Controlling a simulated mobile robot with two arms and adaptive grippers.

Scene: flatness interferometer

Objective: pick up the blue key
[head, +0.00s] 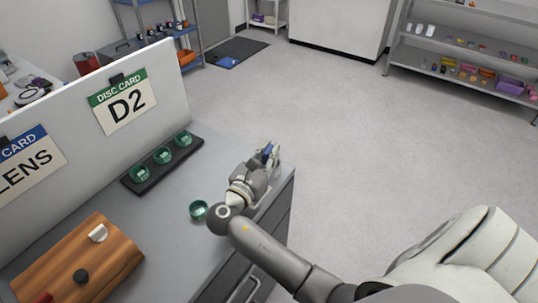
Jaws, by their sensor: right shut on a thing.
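My right gripper (269,158) is over the far right corner of the grey bench (215,165), its arm coming in from the lower right. It is shut on a small blue thing, which looks like the blue key (268,149). The fingers hide most of the key, so its full shape does not show. I cannot tell whether the key touches the bench. My left gripper is not in view.
A loose green ring-like cup (198,209) stands on the bench left of my right wrist. A black tray (133,183) holds three similar cups. A wooden board (115,262) with small pieces lies nearer. A white partition (160,95) with cards borders the bench; open floor (350,140) lies right.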

